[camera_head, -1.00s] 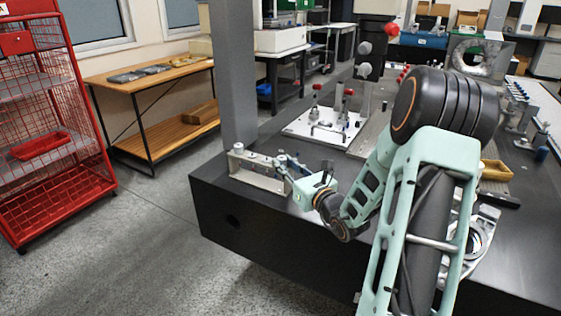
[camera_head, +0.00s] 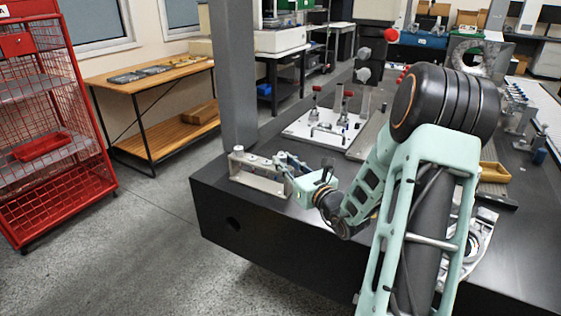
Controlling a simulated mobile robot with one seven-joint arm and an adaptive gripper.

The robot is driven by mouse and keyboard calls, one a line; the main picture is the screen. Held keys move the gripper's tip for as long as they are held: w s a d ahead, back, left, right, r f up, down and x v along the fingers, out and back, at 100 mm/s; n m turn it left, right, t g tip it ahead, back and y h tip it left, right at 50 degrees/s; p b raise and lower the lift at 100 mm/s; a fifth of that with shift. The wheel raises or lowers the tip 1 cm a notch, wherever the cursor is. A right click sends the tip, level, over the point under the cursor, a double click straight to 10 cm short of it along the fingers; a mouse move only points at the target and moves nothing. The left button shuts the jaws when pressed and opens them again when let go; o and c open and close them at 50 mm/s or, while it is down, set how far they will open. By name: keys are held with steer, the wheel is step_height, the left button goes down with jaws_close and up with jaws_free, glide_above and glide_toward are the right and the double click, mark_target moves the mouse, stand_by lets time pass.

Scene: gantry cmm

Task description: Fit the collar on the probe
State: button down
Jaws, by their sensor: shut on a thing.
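My gripper (camera_head: 281,159) is at the near left corner of the dark table, at the right end of a metal rack (camera_head: 262,182). Its fingers point left towards the rack's top. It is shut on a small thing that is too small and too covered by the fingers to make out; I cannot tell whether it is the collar. Several small round pieces stand along the rack's top, and I cannot tell what each one is. I cannot pick out the probe with certainty.
A grey upright (camera_head: 234,80) stands close behind the rack. A white plate (camera_head: 300,128) with red-topped fixtures lies farther back, near posts with round knobs (camera_head: 363,75). The table's front edge is close.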

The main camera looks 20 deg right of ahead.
steer(key=shift+r+p, duration=2.1)
steer(key=shift+r, duration=0.8)
